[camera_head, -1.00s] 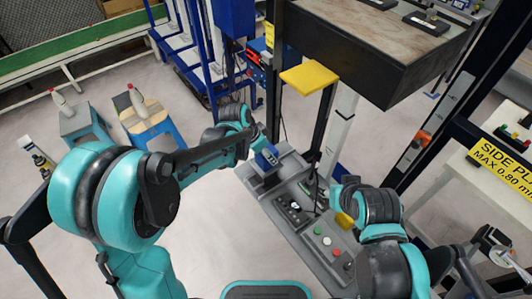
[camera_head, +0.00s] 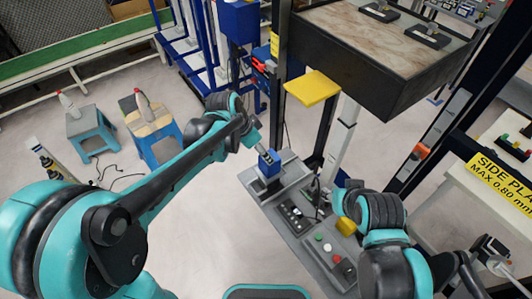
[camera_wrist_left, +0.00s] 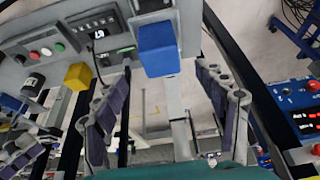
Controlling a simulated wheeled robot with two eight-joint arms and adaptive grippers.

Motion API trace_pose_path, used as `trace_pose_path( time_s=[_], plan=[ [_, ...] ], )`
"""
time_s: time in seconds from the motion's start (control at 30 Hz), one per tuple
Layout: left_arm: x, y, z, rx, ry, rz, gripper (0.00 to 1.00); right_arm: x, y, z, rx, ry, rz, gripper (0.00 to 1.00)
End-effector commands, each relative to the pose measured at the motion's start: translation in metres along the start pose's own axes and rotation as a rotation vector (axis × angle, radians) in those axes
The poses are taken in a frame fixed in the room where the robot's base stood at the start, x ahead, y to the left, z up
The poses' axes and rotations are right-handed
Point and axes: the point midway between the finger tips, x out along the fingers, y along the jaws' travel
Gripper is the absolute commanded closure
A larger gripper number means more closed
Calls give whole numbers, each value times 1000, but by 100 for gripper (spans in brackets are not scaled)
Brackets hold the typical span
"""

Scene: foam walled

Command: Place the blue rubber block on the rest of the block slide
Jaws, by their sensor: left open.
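The blue rubber block (camera_head: 269,164) sits upright on a grey support, apparently the rest of the block slide, at the far end of the grey panel (camera_head: 315,222). In the left wrist view the blue block (camera_wrist_left: 158,50) lies ahead of my left gripper (camera_wrist_left: 165,85), whose two padded fingers stand wide apart and empty. No finger touches the block in that view. In the head view my left gripper (camera_head: 263,150) is just behind and above the block. My right arm (camera_head: 372,208) is by the near right side of the panel; its fingers are not clear.
A yellow block (camera_head: 345,226) is on the panel beside my right arm. A display and coloured buttons (camera_head: 327,247) are on the panel. A yellow plate (camera_head: 312,88) and a dark-sided table (camera_head: 375,50) stand behind. Two stools with bottles are at left, on open floor.

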Motion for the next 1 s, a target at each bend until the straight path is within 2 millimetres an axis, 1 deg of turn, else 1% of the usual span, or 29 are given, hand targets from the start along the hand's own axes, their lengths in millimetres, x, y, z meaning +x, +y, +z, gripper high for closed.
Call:
trace_pose_path(
  time_s=[0.03,0.13,0.2,0.37,0.47,0.57,0.67,0.7,0.77,0.8,0.9,1.0],
  plan=[
    [-11,0,0,0,0,0,28,-3,0,-2,0,0,0,60],
    [-22,0,0,0,0,0,28,-5,0,-4,0,0,0,60],
    [-26,0,0,0,0,0,28,-6,0,-4,0,0,0,60],
    [-30,0,1,-2,0,-1,28,-6,0,-4,0,0,0,60],
    [-37,1,7,-34,2,-19,28,-6,0,-4,0,0,0,60],
    [-56,6,26,-122,8,-70,28,-6,0,-4,0,0,0,60],
    [-81,13,57,-262,26,-148,28,-6,0,-4,0,0,0,60],
    [-91,17,71,-324,36,-183,28,-6,0,-4,0,0,0,60],
    [-103,22,92,-417,56,-236,28,-6,0,-4,0,0,0,60],
    [-109,26,106,-476,72,-269,28,-6,0,-4,0,0,0,60],
    [-120,36,137,-609,115,-343,28,-6,0,-4,0,0,0,60],
    [-124,43,162,-713,157,-400,28,-6,0,-4,0,0,0,60]
  ],
)
